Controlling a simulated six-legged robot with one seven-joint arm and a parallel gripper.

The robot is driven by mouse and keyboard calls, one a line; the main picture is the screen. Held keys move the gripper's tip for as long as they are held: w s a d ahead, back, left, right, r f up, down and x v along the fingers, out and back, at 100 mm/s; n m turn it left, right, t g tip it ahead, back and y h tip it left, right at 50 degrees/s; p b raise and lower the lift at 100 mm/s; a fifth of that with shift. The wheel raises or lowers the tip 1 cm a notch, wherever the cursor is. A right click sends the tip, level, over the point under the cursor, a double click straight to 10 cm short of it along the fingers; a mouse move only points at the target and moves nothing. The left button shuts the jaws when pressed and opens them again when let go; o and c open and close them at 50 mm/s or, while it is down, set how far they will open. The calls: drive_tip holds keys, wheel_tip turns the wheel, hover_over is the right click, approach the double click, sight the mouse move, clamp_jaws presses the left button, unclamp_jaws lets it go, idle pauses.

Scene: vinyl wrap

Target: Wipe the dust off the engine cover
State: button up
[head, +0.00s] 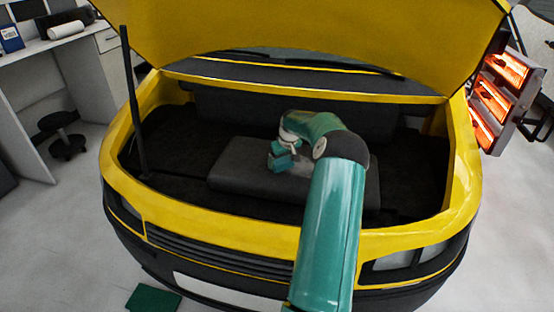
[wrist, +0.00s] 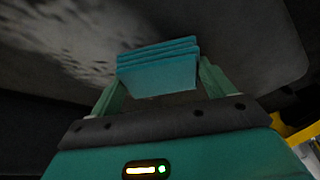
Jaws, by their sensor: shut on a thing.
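The engine cover (head: 235,180) is a dark grey slab with rounded corners in the open bay of a yellow car. In the wrist view the engine cover (wrist: 250,45) fills the upper part. Pale speckled dust (wrist: 65,40) lies on its left side there; I cannot make out the dust in the head view. My gripper (wrist: 158,78) is shut on a teal folded cloth (wrist: 158,72) with several layers. The cloth is at the cover's surface; whether it touches cannot be told. In the head view my arm hides the cover's right part, and my gripper (head: 284,157) is over its middle.
The raised yellow hood (head: 310,35) hangs above the bay, with a dark prop rod (head: 134,110) at left. The yellow front edge (head: 220,228) lies under my arm. A glowing heater lamp (head: 500,100) stands at right. A stool (head: 64,135) and white desk are at left.

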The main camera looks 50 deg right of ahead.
sight(293, 167)
drive_tip(key=shift+s+d+f, duration=0.1)
drive_tip(key=shift+s+d, duration=0.25)
drive_tip(key=shift+s, duration=0.45)
drive_tip(key=shift+s+d, duration=0.3)
drive_tip(key=shift+s, duration=0.45)
drive_tip(key=shift+s+d+f, duration=0.1)
drive_tip(key=shift+s+d, duration=0.25)
drive_tip(key=shift+s, duration=0.45)
drive_tip(key=shift+s+d+r, duration=0.1)
drive_tip(key=shift+s+d, duration=0.3)
drive_tip(key=shift+s, duration=0.55)
drive_tip(key=shift+s+d+r, duration=0.1)
drive_tip(key=shift+s+d, duration=0.35)
drive_tip(key=shift+s, duration=0.5)
drive_tip(key=shift+s+d+r, duration=0.1)
drive_tip(key=shift+s+d, duration=0.3)
drive_tip(key=shift+s, duration=0.55)
drive_tip(key=shift+s+d+f, duration=0.1)
drive_tip(key=shift+s+d, duration=0.4)
drive_tip(key=shift+s, duration=0.6)
drive_tip(key=shift+s+d+f, duration=0.1)
drive_tip(key=shift+s+d, duration=0.35)
drive_tip(key=shift+s, duration=0.65)
drive_tip(key=shift+s+d, duration=0.5)
drive_tip(key=shift+s, duration=0.6)
drive_tip(key=shift+w+d+r, duration=0.1)
drive_tip(key=shift+w+d, duration=0.25)
drive_tip(key=shift+d, duration=0.25)
drive_tip(key=shift+w+d, duration=0.3)
drive_tip(key=shift+d, duration=0.25)
